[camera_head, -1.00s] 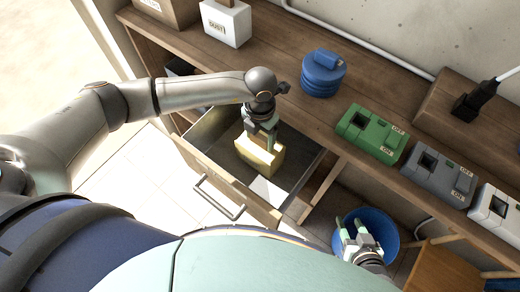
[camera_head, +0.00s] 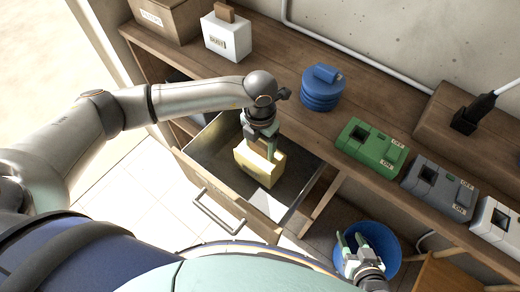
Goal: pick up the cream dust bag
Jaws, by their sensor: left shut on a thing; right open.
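The cream dust bag (camera_head: 258,164) is a pale yellow block in the open drawer (camera_head: 222,193) below the workbench. My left gripper (camera_head: 262,146) reaches down from above and is shut on the bag's upper part. The bag's underside is hard to make out, so I cannot tell whether it touches the drawer floor. My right gripper (camera_head: 353,246) is open and empty, in front of the blue bucket (camera_head: 381,241) at the lower right.
A white flat piece (camera_head: 266,201) lies in the drawer. On the bench (camera_head: 268,62) stand a white "DUST" box (camera_head: 226,38), a cardboard box (camera_head: 162,18), a blue lidded canister (camera_head: 321,91), and green (camera_head: 371,144), grey (camera_head: 438,187) and white (camera_head: 498,216) switch units.

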